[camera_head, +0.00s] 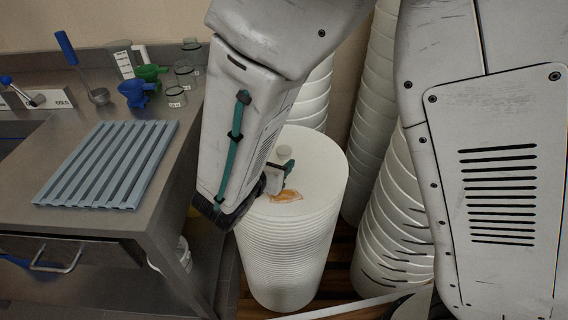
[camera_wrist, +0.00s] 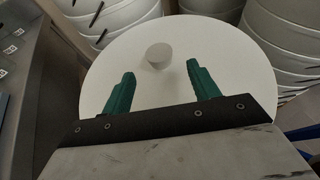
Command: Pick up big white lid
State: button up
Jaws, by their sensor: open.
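A tall stack of big white lids (camera_head: 288,240) stands on the floor to the right of the counter. The top lid (camera_head: 318,165) is round with a small knob (camera_head: 284,153) in its middle, and an orange-brown patch shows on it near my gripper. In the wrist view the top lid (camera_wrist: 225,60) fills the middle, with its knob (camera_wrist: 159,55) just beyond and between my fingertips. My gripper (camera_wrist: 158,72) is open, its two green fingers apart and pointing toward the knob, with nothing between them. In the head view my arm hides much of my gripper (camera_head: 280,175).
A grey counter (camera_head: 60,120) at the left holds a ribbed blue-grey rack (camera_head: 108,163), blue and green fittings and several clear beakers (camera_head: 186,75). Tall stacks of white buckets (camera_head: 398,215) stand close behind and right of the lids.

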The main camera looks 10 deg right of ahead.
aim_at(281, 153)
jog(key=x, duration=0.6)
jog(key=shift+w+d, duration=0.25)
jog(key=shift+w, duration=0.1)
jog(key=shift+r, duration=0.1)
jog(key=c, duration=1.1)
